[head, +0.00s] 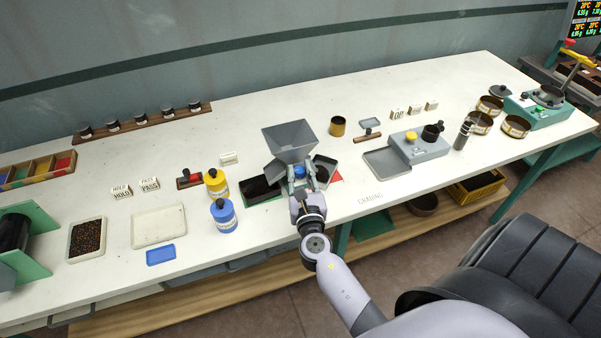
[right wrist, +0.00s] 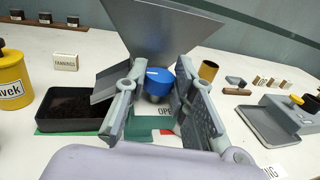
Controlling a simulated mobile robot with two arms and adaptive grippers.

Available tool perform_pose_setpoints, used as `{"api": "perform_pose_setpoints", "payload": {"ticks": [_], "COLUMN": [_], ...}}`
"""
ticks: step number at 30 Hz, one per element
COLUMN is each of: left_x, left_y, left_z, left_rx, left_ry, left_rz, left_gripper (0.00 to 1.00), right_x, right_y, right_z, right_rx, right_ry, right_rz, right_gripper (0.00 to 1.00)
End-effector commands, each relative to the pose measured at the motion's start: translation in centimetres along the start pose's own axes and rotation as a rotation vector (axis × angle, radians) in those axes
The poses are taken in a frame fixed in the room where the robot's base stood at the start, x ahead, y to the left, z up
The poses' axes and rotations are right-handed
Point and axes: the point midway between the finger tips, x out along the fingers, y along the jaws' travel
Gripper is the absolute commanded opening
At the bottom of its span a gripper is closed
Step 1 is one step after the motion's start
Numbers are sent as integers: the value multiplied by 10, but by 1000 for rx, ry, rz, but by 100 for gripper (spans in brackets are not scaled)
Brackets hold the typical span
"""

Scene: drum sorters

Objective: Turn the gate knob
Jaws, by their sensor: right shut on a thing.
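The blue gate knob (head: 299,171) sits at the front of the grey hopper (head: 290,136). In the right wrist view the knob (right wrist: 158,82) carries a short white mark toward its upper left. My right gripper (head: 299,180) reaches in from the front of the table and is shut on the knob, one finger on each side. A label reading "OPE", its rest hidden, shows below the knob. The hopper (right wrist: 165,30) widens above it. My left gripper is not in view.
A dark tray of black grains (head: 259,189) lies left of the hopper base, with another tray (head: 324,168) to the right. Yellow (head: 215,184) and blue (head: 223,216) bottles stand left. A grey weighing device (head: 418,146) and flat tray (head: 386,163) stand right.

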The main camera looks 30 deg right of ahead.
Motion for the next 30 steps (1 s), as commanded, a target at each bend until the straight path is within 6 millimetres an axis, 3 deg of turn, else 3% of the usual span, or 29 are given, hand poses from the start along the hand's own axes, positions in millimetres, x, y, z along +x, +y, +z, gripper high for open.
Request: {"api": "perform_pose_setpoints", "payload": {"ticks": [9, 10, 19, 30], "left_x": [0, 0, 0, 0], "left_y": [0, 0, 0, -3], "left_z": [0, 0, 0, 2], "left_rx": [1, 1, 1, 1], "left_ry": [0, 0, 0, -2], "left_rz": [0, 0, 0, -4], "left_gripper": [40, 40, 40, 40], "right_x": [0, 0, 0, -5], "right_y": [0, 0, 0, 0], "right_z": [0, 0, 0, 0], "right_rx": [1, 1, 0, -1], "right_ry": [1, 1, 0, 0], "right_rz": [-1, -1, -1, 0], "right_gripper": [0, 24, 44, 44]}}
